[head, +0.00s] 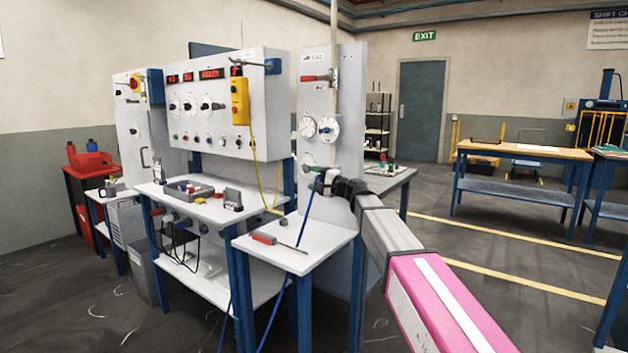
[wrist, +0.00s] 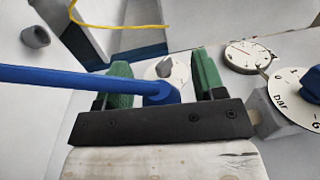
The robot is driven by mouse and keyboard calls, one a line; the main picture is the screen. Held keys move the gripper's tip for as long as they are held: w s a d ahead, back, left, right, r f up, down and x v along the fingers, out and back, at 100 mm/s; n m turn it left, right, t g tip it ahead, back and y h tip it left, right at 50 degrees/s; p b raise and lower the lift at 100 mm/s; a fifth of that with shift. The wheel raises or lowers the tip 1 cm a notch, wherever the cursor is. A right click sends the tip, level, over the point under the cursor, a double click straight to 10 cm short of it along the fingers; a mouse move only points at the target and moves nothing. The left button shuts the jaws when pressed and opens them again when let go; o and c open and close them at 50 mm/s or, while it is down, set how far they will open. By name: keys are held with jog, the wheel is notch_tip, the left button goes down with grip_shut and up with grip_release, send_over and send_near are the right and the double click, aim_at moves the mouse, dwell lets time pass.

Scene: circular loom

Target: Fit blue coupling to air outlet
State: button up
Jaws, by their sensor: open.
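The blue coupling (wrist: 160,92) is between the two green fingertips of my gripper (wrist: 163,68) in the wrist view, with a gap on each side. Its blue hose (wrist: 70,79) runs off to the left. In the head view my gripper (head: 323,181) is in front of the upright grey panel (head: 341,110), below the gauges, and the hose (head: 303,232) hangs down from there. A pale round plate (wrist: 166,66) shows behind the coupling. The air outlet is not clearly visible; I cannot tell whether the coupling is seated on it.
A gauge (wrist: 245,57) and a blue-knobbed bar dial (wrist: 312,85) are close on the right in the wrist view. A small side table (head: 285,262) with a red-handled tool (head: 264,238) stands below my gripper. A control cabinet (head: 212,105) stands to the left.

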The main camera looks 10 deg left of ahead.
jog(key=v, duration=1)
jog(key=shift+d, duration=0.3)
dwell(0.9)
